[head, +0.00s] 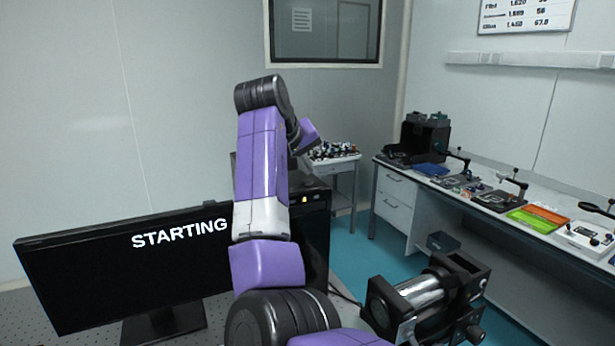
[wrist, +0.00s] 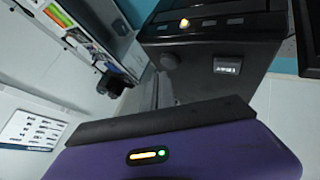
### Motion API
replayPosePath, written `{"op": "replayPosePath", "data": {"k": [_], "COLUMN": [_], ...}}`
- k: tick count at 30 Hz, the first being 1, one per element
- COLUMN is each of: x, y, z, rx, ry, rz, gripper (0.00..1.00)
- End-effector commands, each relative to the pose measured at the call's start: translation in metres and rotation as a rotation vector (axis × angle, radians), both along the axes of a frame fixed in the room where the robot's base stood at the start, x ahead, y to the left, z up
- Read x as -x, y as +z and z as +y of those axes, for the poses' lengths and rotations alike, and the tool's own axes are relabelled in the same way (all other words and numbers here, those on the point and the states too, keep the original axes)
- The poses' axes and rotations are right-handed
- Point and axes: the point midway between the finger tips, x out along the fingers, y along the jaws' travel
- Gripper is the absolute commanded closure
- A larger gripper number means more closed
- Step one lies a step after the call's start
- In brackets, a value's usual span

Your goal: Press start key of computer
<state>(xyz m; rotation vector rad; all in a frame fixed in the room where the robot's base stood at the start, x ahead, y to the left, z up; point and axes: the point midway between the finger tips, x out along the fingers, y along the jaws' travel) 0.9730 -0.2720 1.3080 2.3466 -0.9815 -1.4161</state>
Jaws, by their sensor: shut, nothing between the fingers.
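The computer (head: 313,240) is a black case standing right of the monitor, partly hidden behind my arm. Its small start key (head: 306,198) glows yellow near the top; in the wrist view the lit key (wrist: 184,22) sits in a row of dark keys on the black case (wrist: 215,50). The black monitor (head: 120,275) reads "STARTING" in white. My gripper (head: 308,172) is shut and empty, just above the case top in the head view. Contact with the key is not visible.
A black and silver optical device (head: 425,300) stands at the front right. A long bench (head: 480,200) with instruments and green and orange trays runs along the right wall. A small cart (head: 345,172) stands behind the computer. Blue floor lies open between them.

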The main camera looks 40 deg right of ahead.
Motion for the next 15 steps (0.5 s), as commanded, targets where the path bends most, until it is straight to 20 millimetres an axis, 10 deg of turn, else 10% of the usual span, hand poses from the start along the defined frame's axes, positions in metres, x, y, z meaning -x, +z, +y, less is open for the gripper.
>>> {"op": "replayPosePath", "data": {"k": [15], "x": [0.0], "y": [0.0106], "z": [-0.0001], "rx": [0.0], "ry": [-0.001], "rz": [-0.001], "gripper": [1.0]}}
